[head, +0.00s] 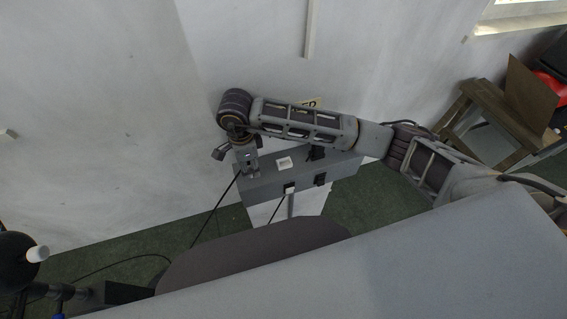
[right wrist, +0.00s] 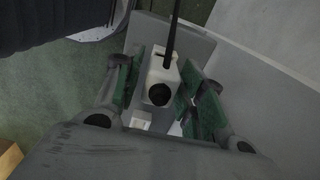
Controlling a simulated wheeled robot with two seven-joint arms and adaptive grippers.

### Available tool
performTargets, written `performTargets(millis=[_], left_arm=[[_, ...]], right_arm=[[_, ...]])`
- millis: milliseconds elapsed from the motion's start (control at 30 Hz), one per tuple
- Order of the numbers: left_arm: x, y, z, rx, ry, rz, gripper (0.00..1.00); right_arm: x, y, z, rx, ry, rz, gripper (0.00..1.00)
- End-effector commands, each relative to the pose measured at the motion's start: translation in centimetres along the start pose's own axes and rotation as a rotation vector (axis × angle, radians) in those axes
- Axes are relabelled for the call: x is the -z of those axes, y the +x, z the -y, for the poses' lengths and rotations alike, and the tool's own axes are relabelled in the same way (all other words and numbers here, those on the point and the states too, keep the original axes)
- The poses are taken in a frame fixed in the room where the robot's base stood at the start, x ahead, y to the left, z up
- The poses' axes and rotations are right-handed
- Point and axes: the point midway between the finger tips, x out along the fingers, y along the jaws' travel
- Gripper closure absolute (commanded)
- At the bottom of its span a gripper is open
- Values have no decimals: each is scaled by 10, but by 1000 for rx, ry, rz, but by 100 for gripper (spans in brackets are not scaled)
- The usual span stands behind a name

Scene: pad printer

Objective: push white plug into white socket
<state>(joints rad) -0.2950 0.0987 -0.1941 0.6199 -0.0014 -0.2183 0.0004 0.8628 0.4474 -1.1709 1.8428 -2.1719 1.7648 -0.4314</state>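The white plug (right wrist: 163,76) shows in the right wrist view, with a dark round spot on its face and a black cable running up from it. My right gripper (right wrist: 162,88) has its green pads on both sides of the plug, seemingly touching it. In the head view this gripper (head: 248,168) points down at the left end of the grey box; the plug is hard to make out there. The white socket (head: 285,163) is on the top of the box, right of the gripper. A small white block, perhaps the socket, shows in the right wrist view (right wrist: 141,119). My left gripper is not in view.
The grey box (head: 265,187) stands against the pale wall and carries black fittings (head: 319,179) on its front. A black cable (head: 213,212) hangs from its left end to the green floor. A wooden stool (head: 497,107) stands at the right.

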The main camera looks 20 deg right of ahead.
Motion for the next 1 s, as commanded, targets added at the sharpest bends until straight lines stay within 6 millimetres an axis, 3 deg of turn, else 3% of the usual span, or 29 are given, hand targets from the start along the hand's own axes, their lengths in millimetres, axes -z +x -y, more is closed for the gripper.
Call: performTargets(millis=[33,267,667,1000], left_arm=[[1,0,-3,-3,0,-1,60],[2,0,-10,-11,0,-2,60],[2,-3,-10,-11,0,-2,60],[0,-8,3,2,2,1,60]], right_arm=[[0,0,0,0,0,0,71],[0,0,0,0,0,0,100],[0,-7,0,1,0,0,100],[0,-20,0,1,0,0,100]])
